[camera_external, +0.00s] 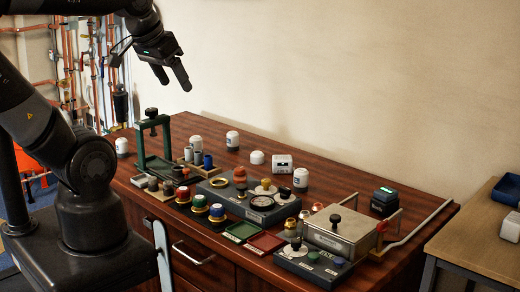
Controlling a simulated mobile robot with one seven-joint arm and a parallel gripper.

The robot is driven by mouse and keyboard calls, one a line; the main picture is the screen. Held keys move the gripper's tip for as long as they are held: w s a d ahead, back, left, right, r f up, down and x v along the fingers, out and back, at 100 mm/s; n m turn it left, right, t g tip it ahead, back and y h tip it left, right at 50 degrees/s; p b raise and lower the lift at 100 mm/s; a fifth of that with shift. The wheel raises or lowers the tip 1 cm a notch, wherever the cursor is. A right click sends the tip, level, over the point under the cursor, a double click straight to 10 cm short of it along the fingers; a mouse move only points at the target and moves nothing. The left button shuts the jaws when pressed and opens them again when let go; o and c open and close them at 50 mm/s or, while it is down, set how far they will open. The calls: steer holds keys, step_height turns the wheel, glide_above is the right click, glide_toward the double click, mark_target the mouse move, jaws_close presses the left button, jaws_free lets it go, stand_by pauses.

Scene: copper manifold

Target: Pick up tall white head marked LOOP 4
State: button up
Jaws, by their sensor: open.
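A shorter white head (257,157) stands between the last two. Their markings are too small to read, so I cannot tell which is LOOP 4. My gripper (175,84) is open and empty. It hangs high above the back left of the bench, fingers pointing down, well clear of everything.
A green clamp frame (141,145) stands at the bench's left. A metal box (340,232) and a bent pipe (425,222) are at the right. A white block (282,163) is near the wall.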

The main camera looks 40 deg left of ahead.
steer(key=m+g+h, duration=0.1)
steer(key=m, duration=0.2)
glide_above(301, 171)
steer(key=s, duration=0.4)
step_height(301, 171, down, 28)
steer(key=x, duration=0.4)
steer(key=a+x, duration=0.1)
steer(key=x, duration=0.1)
steer(key=shift+w, duration=0.25)
steer(key=shift+x, duration=2.65)
steer(key=shift+w, duration=0.1)
steer(key=shift+c, duration=0.5)
